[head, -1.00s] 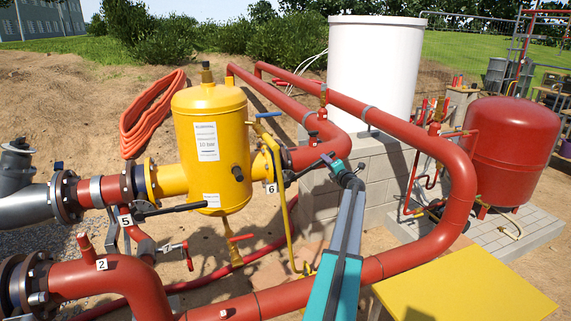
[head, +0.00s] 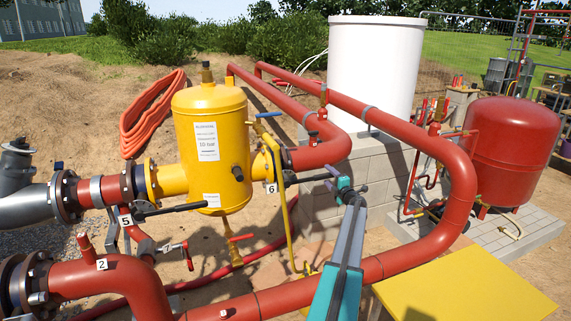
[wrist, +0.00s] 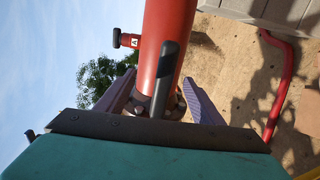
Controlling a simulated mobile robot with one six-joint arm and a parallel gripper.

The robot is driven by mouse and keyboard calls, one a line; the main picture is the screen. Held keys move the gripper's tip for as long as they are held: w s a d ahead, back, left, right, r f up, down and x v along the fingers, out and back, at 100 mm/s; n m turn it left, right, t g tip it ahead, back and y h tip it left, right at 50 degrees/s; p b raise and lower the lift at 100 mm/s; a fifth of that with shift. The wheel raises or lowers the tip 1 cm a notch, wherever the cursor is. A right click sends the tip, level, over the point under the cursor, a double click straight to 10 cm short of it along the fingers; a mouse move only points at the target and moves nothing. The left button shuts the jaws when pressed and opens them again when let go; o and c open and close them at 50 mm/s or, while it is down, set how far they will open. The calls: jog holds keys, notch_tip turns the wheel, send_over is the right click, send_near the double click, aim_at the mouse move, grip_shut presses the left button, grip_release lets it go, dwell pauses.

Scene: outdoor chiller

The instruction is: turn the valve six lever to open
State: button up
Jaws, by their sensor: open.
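The valve six lever (head: 308,179) is a dark handle at the right of the white label 6 (head: 270,188), beside the yellow tank. It points right, towards my gripper (head: 331,178), along the red pipe's near side. In the wrist view the lever (wrist: 164,78) stands between the two spread fingers of my gripper (wrist: 160,96), with a gap on each side. My gripper is open and around the lever's outer end, not closed on it. The valve body is mostly hidden in the head view.
A yellow tank (head: 208,140) stands left of the valve. A large red pipe (head: 440,150) curves around my arm on the right. A yellow table (head: 465,285) is at lower right.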

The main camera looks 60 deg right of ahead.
jog(key=shift+s, duration=0.1)
jog(key=b+v, duration=0.1)
jog(key=v, duration=0.6)
dwell(0.6)
dwell(0.4)
jog(key=b+v, duration=0.5)
jog(key=v, duration=0.9)
jog(key=shift+b, duration=0.3)
